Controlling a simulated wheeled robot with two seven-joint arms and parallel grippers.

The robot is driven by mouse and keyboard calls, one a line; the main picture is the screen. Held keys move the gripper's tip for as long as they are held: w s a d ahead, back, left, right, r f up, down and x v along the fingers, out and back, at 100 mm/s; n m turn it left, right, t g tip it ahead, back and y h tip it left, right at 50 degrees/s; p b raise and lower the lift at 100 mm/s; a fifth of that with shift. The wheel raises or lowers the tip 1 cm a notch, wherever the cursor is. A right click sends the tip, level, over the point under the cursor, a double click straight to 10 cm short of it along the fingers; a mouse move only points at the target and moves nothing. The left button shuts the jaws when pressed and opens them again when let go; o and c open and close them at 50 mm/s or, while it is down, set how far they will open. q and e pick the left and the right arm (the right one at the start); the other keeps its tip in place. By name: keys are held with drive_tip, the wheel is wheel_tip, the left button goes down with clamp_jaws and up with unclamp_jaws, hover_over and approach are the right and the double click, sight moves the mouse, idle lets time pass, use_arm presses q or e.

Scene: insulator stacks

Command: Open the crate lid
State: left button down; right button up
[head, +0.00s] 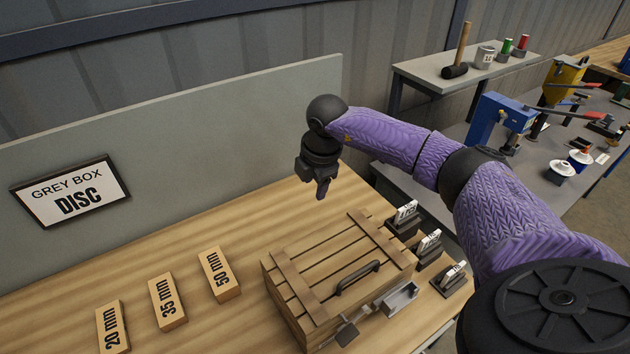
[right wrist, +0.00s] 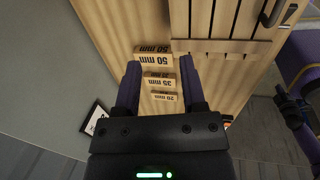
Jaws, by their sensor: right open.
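The wooden crate (head: 300,318) stands on the table at the lower middle of the head view. Its slatted lid (head: 318,255) lies shut on top, with a dark handle (head: 358,276) near the front. A metal latch (head: 347,332) shows at the front side. My right gripper (head: 322,190) hangs above the table behind the crate, pointing down, apart from the lid. In the right wrist view my right gripper (right wrist: 164,85) is open and empty, and the lid (right wrist: 225,22) with its handle (right wrist: 277,12) is at the upper right. My left gripper is not seen.
Wooden blocks marked 50 mm (head: 219,274), 35 mm (head: 167,302) and 20 mm (head: 112,327) lie left of the crate. Small card holders (head: 428,247) stand to its right. A grey panel (head: 200,150) with a sign (head: 70,190) rises behind. A side bench (head: 420,135) holds tools.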

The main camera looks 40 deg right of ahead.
drive_tip(key=shift+r, duration=0.1)
drive_tip(key=v, duration=0.9)
drive_tip(key=shift+r+b, duration=0.35)
